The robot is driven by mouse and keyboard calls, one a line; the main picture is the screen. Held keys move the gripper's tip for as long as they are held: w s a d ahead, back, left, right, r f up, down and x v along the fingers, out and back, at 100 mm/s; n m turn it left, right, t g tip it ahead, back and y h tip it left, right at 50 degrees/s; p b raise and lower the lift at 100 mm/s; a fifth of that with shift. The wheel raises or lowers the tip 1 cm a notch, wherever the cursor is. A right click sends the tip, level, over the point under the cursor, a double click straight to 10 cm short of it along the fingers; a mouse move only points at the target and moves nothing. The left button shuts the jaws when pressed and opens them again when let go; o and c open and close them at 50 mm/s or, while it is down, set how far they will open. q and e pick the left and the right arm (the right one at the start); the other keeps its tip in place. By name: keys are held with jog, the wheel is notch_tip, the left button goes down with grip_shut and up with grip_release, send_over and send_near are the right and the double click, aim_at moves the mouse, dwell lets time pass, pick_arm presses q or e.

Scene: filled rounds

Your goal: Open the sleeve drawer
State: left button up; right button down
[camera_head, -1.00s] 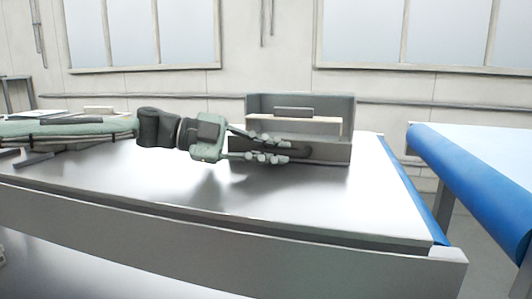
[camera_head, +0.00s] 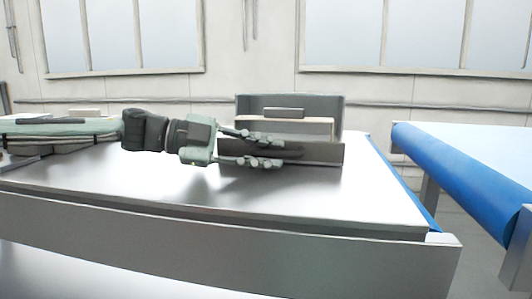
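The sleeve drawer is a grey open-fronted box (camera_head: 325,105) at the back of the metal table. Its dark grey front panel (camera_head: 322,152) stands low at the near side of the box. My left gripper (camera_head: 272,150) reaches in from the left, lying sideways before the panel. Its two fingers are spaced apart, one above the other. They cover the panel's left part and any handle there, so I cannot tell whether they hold it. My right gripper is out of view.
The metal table top (camera_head: 130,185) is bare in front of the drawer. A blue-edged table or conveyor (camera_head: 465,180) stands to the right across a gap. A few flat objects lie at the far left behind my arm.

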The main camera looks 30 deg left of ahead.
pick_arm(q)
jog(key=shift+s+a+r, duration=0.25)
jog(key=shift+s+a, duration=0.05)
jog(key=shift+a, duration=0.15)
jog(key=v, duration=1)
jog(key=shift+s+a, duration=0.25)
jog(key=shift+a, duration=0.1)
jog(key=shift+s, duration=0.1)
